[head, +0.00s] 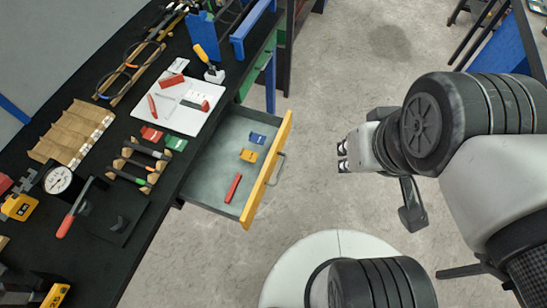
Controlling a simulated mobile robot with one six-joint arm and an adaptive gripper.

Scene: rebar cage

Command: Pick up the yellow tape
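A small yellow block-like item (248,156), which looks like the yellow tape, lies in the open drawer (207,180) below the bench top. It lies between a blue item (257,139) and a red stick-like item (233,188) and touches neither. My gripper (342,157) is over the floor, to the right of the drawer and apart from it. Its two fingertips look spread, with nothing seen between them. It is small in view.
The drawer has a yellow front (268,168) with a handle. The black bench (140,225) holds a white board (187,105), a dial gauge (58,180), wooden holders (73,135) and several tools. Other yellow items (18,207) lie at its left. The floor between drawer and gripper is clear.

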